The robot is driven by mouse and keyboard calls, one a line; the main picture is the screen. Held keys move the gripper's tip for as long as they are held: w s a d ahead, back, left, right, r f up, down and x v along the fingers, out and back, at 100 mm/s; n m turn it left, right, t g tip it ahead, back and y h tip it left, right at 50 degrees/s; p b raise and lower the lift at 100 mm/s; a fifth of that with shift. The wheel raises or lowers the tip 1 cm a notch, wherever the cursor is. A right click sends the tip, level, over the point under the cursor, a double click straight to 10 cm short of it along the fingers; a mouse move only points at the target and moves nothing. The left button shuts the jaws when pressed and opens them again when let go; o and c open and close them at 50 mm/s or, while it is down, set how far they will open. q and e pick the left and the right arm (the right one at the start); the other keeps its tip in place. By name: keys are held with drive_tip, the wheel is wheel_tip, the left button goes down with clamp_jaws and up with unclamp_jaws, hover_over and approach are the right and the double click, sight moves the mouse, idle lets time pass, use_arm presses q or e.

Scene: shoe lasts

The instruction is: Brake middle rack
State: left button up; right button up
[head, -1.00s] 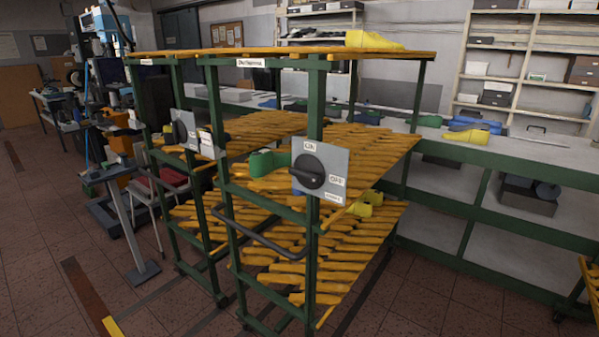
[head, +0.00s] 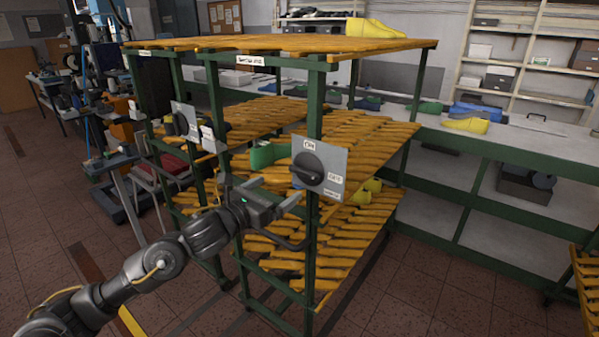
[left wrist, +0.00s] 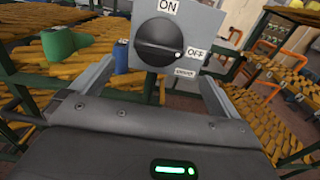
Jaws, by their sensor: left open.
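The middle rack (head: 314,110) is a green-framed shelf with orange slatted levels. On its front post is a grey switch plate (head: 333,170) with a black rotary knob (head: 308,168). In the left wrist view the knob (left wrist: 158,42) has ON above and OFF to its right, and its white dot is on the OFF side. My left gripper (head: 272,190) is open and empty, just in front of and below the plate in the head view. In the wrist view its fingers (left wrist: 155,76) are spread to either side of the knob, apart from it. My right gripper is not in view.
Another rack with its own switch plate (head: 185,120) stands to the left, and part of one (head: 585,275) shows at the right edge. A green last (head: 268,155) lies behind the plate. A dark handle bar (head: 275,238) crosses below the gripper. A long bench (head: 520,145) runs behind.

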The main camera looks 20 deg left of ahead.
sight(301, 172)
use_arm(q)
drive_tip(key=p+x, duration=0.3)
drive_tip(key=x, duration=0.7)
drive_tip(key=shift+a+r, duration=0.1)
drive_tip(key=shift+w+d, duration=0.2)
drive_tip(key=shift+w, duration=0.25)
drive_tip(key=c, duration=0.7)
